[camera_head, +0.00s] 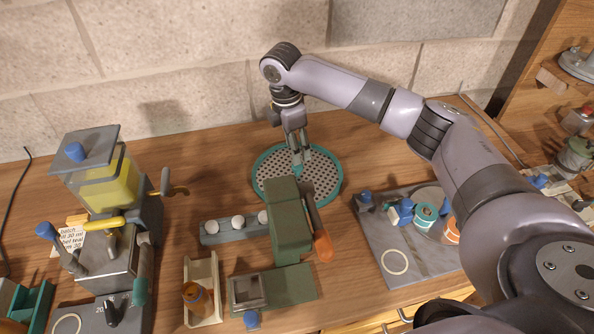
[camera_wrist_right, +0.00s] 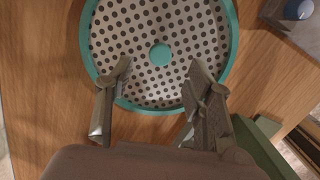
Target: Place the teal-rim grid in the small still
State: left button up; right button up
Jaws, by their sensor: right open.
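The teal-rim grid (camera_head: 327,178) is a round perforated plate with a teal knob at its centre. It lies flat on the wooden table near the back wall, and it also shows in the right wrist view (camera_wrist_right: 125,35). My right gripper (camera_head: 300,160) is over the grid. Its fingers are spread and empty. In the right wrist view, the gripper (camera_wrist_right: 160,75) has a finger on each side below the teal knob (camera_wrist_right: 160,54), not around it. I cannot tell for sure which apparatus is the small still. My left gripper is not in view.
A green block (camera_head: 289,225) and an orange-ended tool (camera_head: 323,245) stand close in front of the grid. A grey tray (camera_head: 410,265) with small parts is at right. A yellow-vessel machine (camera_head: 108,190) stands at left. Bare table lies left of the grid.

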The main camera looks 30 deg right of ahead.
aim_at(297, 170)
jog(key=shift+f, duration=0.55)
jog(key=f, duration=0.2)
jog(key=f+p, duration=0.1)
jog(key=f, duration=0.1)
jog(key=shift+s+d+f+p, duration=0.15)
jog(key=shift+d+f+p, duration=0.05)
jog(key=shift+f+p, duration=0.1)
jog(key=shift+f, duration=0.25)
jog(key=shift+c, duration=0.3)
grip_shut()
jog(key=shift+r, duration=0.1)
